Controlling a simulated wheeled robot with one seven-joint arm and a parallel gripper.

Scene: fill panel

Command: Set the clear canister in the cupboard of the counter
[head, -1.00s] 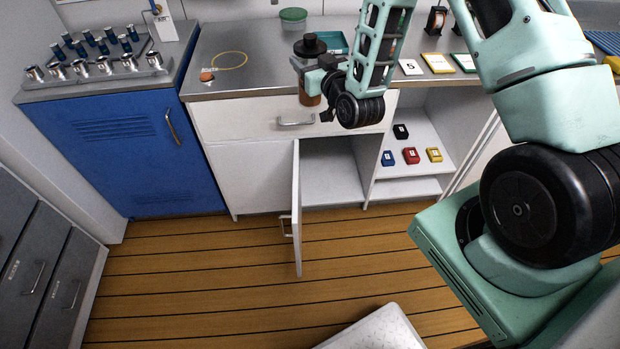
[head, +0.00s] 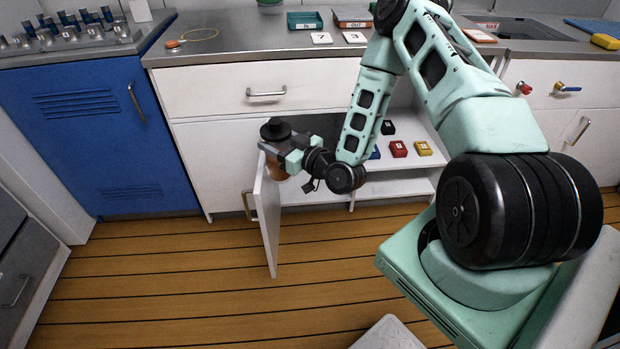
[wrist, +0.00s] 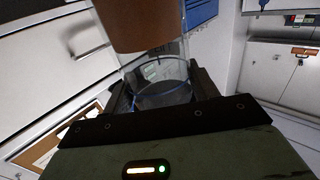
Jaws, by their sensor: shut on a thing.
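The clear canister (head: 276,169) has brown contents and what looks like a black lid. My gripper (head: 275,149) is shut around it and holds it off any surface, by the top of the open cupboard door (head: 267,217). In the wrist view the canister (wrist: 160,82) sits between the two dark fingers, with a clear section there and the brown part above. The cupboard (head: 312,191) in the counter (head: 240,50) stands open. My gripper and forearm hide much of its opening. I cannot tell whether the canister touches the door.
The door juts out towards me on the left of the opening. A shut drawer (head: 255,90) lies above. Open shelves right of the cupboard hold a red box (head: 398,149), a yellow box (head: 423,148) and others. A blue cabinet (head: 100,130) stands left. The wooden floor is clear in front.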

